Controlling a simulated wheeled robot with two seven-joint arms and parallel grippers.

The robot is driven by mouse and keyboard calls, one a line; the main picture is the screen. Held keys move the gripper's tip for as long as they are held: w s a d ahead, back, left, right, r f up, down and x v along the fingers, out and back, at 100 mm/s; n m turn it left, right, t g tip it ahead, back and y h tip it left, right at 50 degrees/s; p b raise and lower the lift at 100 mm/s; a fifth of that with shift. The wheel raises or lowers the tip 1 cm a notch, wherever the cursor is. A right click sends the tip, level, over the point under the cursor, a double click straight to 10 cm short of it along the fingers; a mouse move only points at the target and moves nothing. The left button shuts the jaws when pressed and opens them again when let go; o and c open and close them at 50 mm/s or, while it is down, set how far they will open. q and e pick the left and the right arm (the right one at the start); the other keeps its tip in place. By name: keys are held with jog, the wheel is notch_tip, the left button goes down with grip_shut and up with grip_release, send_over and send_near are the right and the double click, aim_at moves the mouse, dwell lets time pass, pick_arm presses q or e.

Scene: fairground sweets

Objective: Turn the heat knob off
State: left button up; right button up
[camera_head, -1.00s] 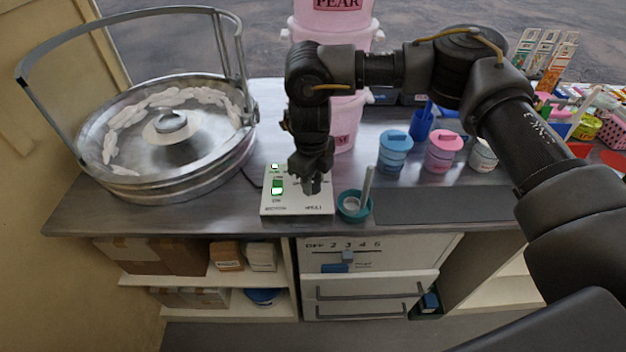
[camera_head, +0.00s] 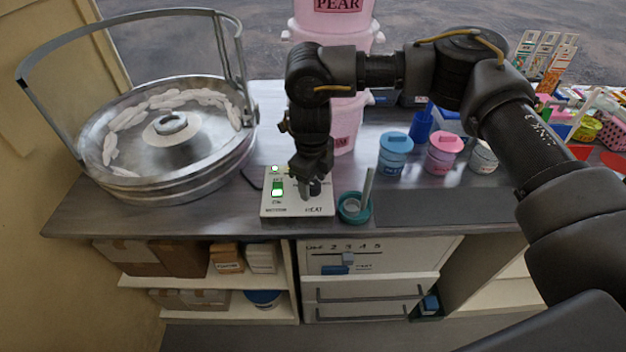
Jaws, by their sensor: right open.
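The white control panel (camera_head: 285,211) lies flat on the counter near its front edge. It carries a lit green rocker switch (camera_head: 278,188) and a small green light (camera_head: 275,168) on its left half. A dark round heat knob (camera_head: 315,189) is on the right half, partly hidden by my right gripper. My right gripper (camera_head: 309,187) points down over the panel with its jaws open, right at the knob. I cannot tell whether the fingers touch it. The knob's exact setting is too small to read. My left gripper is not in view.
A big metal floss pan (camera_head: 172,135) with a raised hoop stands left of the panel. A teal bowl (camera_head: 354,208) with a stick is close to its right. Blue (camera_head: 395,150) and pink (camera_head: 443,151) lidded jars stand further right. A dark mat (camera_head: 440,208) lies at the front.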

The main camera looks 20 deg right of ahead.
aim_at(312, 187)
notch_tip(312, 187, up, 11)
jog(key=shift+s+a+b, duration=0.2)
jog(key=shift+b, duration=0.2)
jog(key=shift+f, duration=0.2)
dwell(0.4)
